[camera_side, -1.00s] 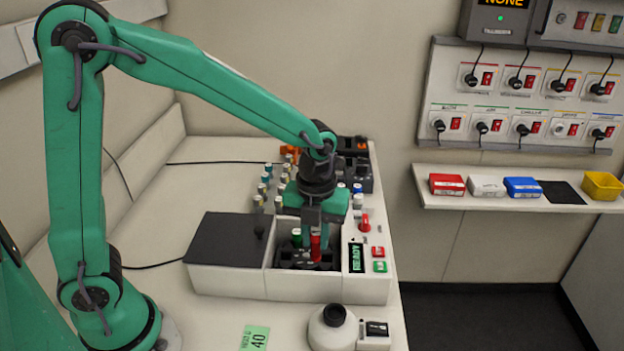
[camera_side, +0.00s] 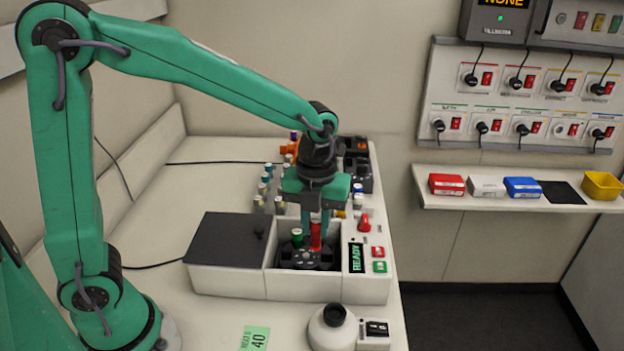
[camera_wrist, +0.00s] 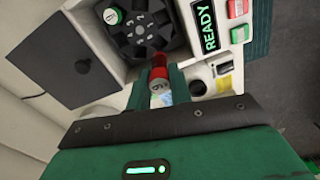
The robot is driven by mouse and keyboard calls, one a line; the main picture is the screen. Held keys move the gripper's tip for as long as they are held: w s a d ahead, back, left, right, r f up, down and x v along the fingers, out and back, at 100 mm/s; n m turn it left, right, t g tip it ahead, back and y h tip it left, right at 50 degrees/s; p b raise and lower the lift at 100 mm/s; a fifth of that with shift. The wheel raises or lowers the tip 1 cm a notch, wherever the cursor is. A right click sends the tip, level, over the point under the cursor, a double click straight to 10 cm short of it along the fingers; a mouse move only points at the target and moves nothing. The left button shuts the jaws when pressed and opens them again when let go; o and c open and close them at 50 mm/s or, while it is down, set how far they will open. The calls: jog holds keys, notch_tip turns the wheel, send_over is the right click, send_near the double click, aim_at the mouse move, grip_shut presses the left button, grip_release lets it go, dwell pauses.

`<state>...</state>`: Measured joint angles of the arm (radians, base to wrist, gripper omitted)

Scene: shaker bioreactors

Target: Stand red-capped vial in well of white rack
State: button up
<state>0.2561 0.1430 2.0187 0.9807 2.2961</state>
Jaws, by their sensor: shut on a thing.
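The red-capped vial (camera_side: 316,236) is upright between the fingers of my gripper (camera_side: 316,217), which is shut on it. It is over the black rotor (camera_side: 300,262) in the open bay of the white machine. In the side view, its lower end is close to the rotor, and I cannot tell whether it is clear of it. The wrist view shows the red part of the vial (camera_wrist: 158,73) at my fingertips. Several capped vials stand in pale holders (camera_side: 279,207) behind the machine, partly hidden by my arm. I cannot clearly make out which of these is the white rack.
A green-capped vial (camera_side: 297,238) stands in the rotor. The machine's dark lid (camera_side: 225,238) lies to the left; its READY panel (camera_side: 356,257) and buttons are at right. A round white device (camera_side: 333,328) stands in front.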

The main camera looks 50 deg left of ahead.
aim_at(318, 218)
notch_tip(318, 218, up, 5)
jog(key=shift+f, duration=0.15)
jog(key=shift+w, duration=0.4)
jog(key=w+a+n, duration=0.2)
jog(key=w+a, duration=0.1)
jog(key=w, duration=0.7)
jog(key=w+a+n, duration=0.2)
jog(key=w+a, duration=0.2)
jog(key=w, duration=0.6)
notch_tip(318, 218, down, 7)
jog(key=shift+s+d, duration=0.2)
jog(key=shift+d, duration=0.05)
jog(key=shift+f, duration=0.25)
jog(key=shift+f, duration=2.15)
jog(key=shift+f, duration=1.7)
dwell(0.5)
